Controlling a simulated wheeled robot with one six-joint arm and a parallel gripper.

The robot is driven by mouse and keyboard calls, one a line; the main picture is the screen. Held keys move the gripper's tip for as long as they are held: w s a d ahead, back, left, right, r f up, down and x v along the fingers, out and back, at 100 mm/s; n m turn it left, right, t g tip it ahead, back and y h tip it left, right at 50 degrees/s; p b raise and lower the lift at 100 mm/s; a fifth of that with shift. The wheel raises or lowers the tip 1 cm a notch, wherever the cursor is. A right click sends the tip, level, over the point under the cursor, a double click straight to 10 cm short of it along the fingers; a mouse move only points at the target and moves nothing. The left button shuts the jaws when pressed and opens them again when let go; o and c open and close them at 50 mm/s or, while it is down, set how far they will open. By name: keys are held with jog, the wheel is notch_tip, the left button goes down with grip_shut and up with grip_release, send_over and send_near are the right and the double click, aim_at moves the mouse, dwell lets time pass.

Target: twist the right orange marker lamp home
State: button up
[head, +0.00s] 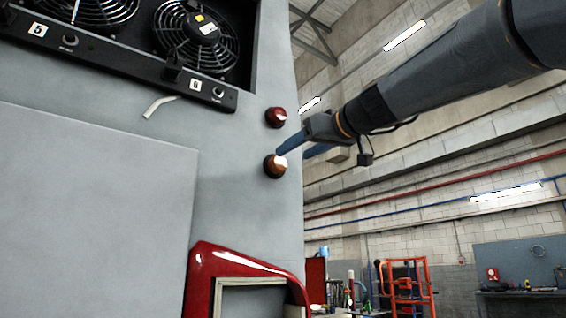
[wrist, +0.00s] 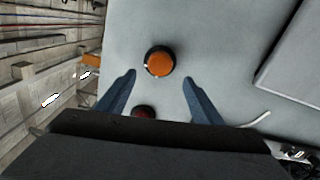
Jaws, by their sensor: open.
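The orange marker lamp (head: 275,165) sits on the grey coach panel, near its right edge, below a red lamp (head: 277,117). In the wrist view the orange lamp (wrist: 159,62) is round, in a dark ring with a small light mark at its lower left. My gripper (head: 290,147) is close to the lamp, coming from the right. In the wrist view its two blue fingers (wrist: 160,76) are spread apart, with the lamp just beyond the tips and between their lines. No finger is seen touching it. The red lamp (wrist: 144,112) shows between the fingers, partly hidden by the gripper body.
Two fans (head: 200,35) sit in a recess at the upper left. A pale bent handle (head: 158,105) sticks out below them. A red-framed housing (head: 240,262) is below the lamp. The open workshop lies right of the panel's edge, with an orange trolley (head: 405,290) far off.

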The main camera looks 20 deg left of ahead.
aim_at(281, 161)
jog(key=p+x, duration=0.4)
jog(key=x, duration=0.3)
jog(key=shift+w+a, duration=0.1)
jog(key=shift+w, duration=0.1)
jog(key=c, duration=1.1)
